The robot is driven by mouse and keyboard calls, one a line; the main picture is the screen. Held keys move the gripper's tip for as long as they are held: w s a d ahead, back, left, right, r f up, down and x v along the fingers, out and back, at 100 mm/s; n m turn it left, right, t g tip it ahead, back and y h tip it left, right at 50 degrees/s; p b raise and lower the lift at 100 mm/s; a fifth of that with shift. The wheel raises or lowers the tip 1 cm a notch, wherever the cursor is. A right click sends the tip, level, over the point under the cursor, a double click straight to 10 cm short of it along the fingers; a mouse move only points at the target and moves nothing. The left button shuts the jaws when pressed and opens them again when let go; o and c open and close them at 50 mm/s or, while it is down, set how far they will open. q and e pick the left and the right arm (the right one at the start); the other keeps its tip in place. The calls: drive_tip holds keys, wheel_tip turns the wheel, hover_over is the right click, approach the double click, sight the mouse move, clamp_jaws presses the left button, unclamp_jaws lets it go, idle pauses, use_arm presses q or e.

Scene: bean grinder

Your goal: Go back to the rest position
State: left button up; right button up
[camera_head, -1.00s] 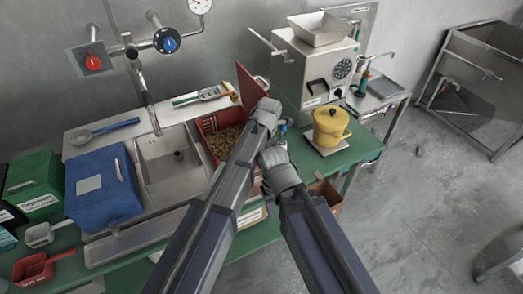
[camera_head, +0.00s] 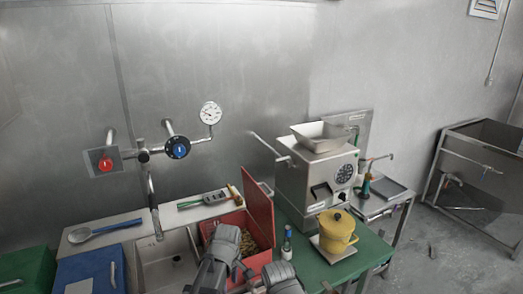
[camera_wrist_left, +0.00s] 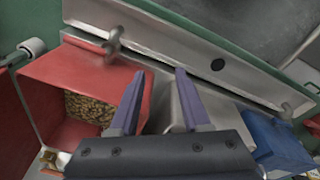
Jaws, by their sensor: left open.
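My left gripper (camera_wrist_left: 160,76) is open in the left wrist view, with nothing between its two fingers. It is above the space between the red bin (camera_wrist_left: 85,72) with beans in it and the sink area. In the head view my left arm's grey end (camera_head: 224,247) shows at the bottom, in front of the red bin (camera_head: 262,208), whose lid stands open. My right arm's grey end (camera_head: 280,276) is beside it, lower and to the right. Its fingers are not visible.
The grinder (camera_head: 312,180) stands right of the bin. A yellow pot (camera_head: 338,228) and a small bottle (camera_head: 287,245) are in front of it. The sink (camera_head: 165,262), a blue box (camera_head: 90,270) and a green box (camera_head: 25,268) are on the left. Open floor lies right.

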use_arm(q)
drive_tip(key=s+a+m, duration=0.7)
drive_tip(key=s+m, duration=0.2)
drive_tip(key=m, duration=0.2)
drive_tip(key=s+d+m+g, duration=0.1)
drive_tip(key=s+d+m, duration=0.2)
drive_tip(key=s+d, duration=0.3)
drive_tip(key=d, duration=0.5)
drive_tip(key=shift+f+m+y+b, duration=0.3)
drive_tip(key=shift+f+m, duration=0.05)
drive_tip(key=shift+m, duration=0.05)
